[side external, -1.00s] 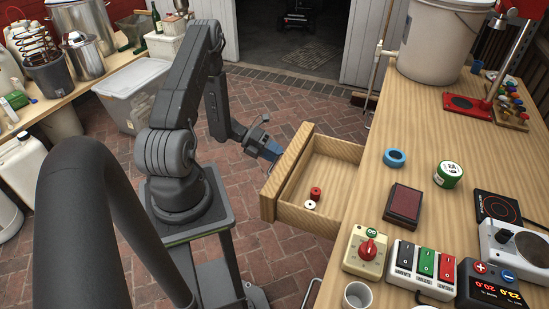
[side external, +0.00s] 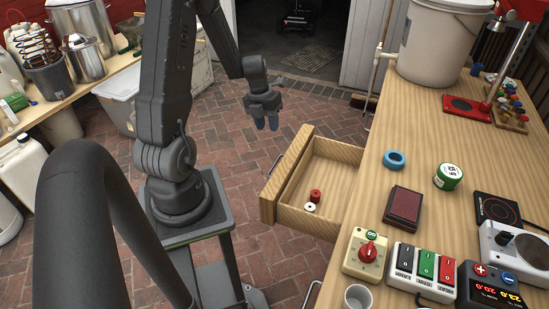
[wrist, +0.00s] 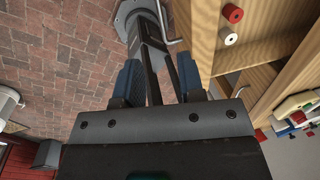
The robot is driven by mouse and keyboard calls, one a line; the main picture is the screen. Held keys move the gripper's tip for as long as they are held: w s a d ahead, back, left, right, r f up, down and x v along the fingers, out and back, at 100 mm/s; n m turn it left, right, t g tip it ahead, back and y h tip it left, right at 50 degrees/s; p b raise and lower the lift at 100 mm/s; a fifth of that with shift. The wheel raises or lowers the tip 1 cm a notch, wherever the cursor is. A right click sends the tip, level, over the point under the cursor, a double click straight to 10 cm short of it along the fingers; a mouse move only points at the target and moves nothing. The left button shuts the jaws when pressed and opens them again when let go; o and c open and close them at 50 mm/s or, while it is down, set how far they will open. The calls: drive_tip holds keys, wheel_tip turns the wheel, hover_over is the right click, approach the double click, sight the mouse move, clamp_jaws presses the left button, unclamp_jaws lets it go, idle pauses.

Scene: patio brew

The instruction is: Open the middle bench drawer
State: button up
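A wooden bench drawer (side external: 282,212) stands pulled out from the bench's left side, showing its inside. A red piece (side external: 315,195) and a white piece (side external: 308,207) lie in it; the wrist view also shows the red piece (wrist: 232,13) and white piece (wrist: 230,39). The drawer's metal handle (side external: 275,166) is on its front face. My gripper (side external: 267,124) hangs to the left of and beyond the drawer, apart from the handle. In the wrist view, its blue fingers (wrist: 160,78) are spread with nothing between them.
The workbench (side external: 400,165) on the right holds a blue ring (side external: 394,159), a green-and-white tin (side external: 448,176) and a switch box (side external: 424,266). Another metal handle (side external: 312,292) shows at the bench's near side.

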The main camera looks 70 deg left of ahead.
sight(276, 162)
drive_tip(key=f, duration=0.4)
drive_tip(key=w+d+f, duration=0.1)
drive_tip(key=f, duration=0.8)
drive_tip(key=shift+w+d, duration=0.35)
drive_tip(key=shift+d, duration=0.05)
clamp_jaws()
